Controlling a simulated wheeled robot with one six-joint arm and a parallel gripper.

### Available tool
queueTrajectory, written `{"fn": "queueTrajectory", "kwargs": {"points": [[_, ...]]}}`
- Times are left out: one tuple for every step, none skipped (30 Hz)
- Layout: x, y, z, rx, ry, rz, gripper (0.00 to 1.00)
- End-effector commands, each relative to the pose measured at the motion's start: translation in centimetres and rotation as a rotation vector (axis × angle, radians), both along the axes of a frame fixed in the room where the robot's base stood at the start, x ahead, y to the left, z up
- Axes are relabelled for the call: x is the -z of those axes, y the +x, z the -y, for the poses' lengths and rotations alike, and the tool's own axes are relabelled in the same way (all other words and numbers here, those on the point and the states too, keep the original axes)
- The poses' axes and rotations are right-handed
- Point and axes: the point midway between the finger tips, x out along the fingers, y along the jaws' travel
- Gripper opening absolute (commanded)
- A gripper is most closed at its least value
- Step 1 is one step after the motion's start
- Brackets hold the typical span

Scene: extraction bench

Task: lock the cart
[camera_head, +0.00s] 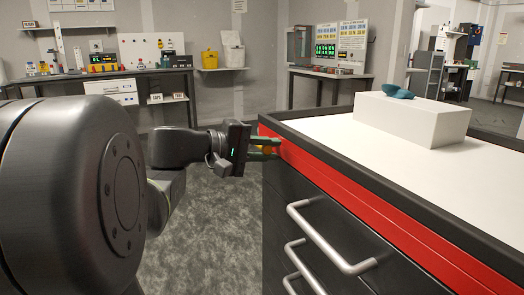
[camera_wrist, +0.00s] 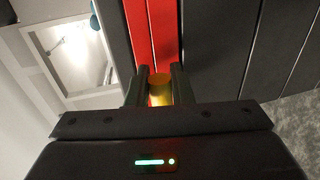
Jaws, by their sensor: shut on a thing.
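The cart (camera_head: 300,200) stands at the right in the head view, with a white top, a dark rim, a red band and black drawers with silver handles. A small yellow-gold knob (camera_wrist: 160,88) is on its red band (camera_wrist: 163,30) in the wrist view. My gripper (camera_wrist: 158,88) is shut on this knob, one finger on each side. In the head view my gripper (camera_head: 266,149) reaches the red band near the cart's far left corner. The knob (camera_head: 267,150) shows there only as a small spot between the fingers. Its turn position cannot be told.
A white box (camera_head: 412,118) with a teal item (camera_head: 398,91) on it sits on the cart top. Benches with equipment (camera_head: 125,75) stand along the back wall. Grey floor (camera_head: 215,220) left of the cart is clear. Drawer handles (camera_head: 325,240) stick out below the red band.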

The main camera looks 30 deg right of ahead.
Motion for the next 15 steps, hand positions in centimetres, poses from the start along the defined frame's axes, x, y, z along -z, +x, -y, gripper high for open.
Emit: {"fn": "queueTrajectory", "kwargs": {"points": [[0.15, -0.02, 0.00, 0.001, 0.003, 0.000, 0.00], [0.15, -0.02, 0.00, 0.001, 0.003, 0.000, 0.00], [0.16, -0.02, 0.00, 0.001, 0.003, -0.001, 0.00], [0.16, -0.02, 0.00, 0.001, 0.003, -0.001, 0.24], [0.15, -0.01, 0.00, 0.001, 0.002, -0.001, 0.30], [0.14, -0.01, 0.00, 0.001, 0.002, -0.001, 0.38], [0.14, -0.01, 0.00, 0.001, 0.002, -0.001, 0.40], [0.13, -0.01, -0.01, 0.001, 0.002, -0.001, 0.40], [0.12, -0.01, 0.00, 0.001, 0.002, -0.001, 0.40], [0.11, 0.00, 0.00, 0.001, 0.002, -0.001, 0.40], [0.10, 0.00, 0.00, 0.001, 0.001, -0.001, 0.40], [0.09, 0.00, 0.00, 0.001, 0.001, -0.001, 0.40], [0.09, 0.00, 0.00, 0.001, 0.001, -0.001, 0.40], [0.08, 0.00, -0.01, 0.000, 0.001, -0.001, 0.40], [0.06, 0.02, -0.05, 0.000, 0.001, -0.001, 0.40]]}}
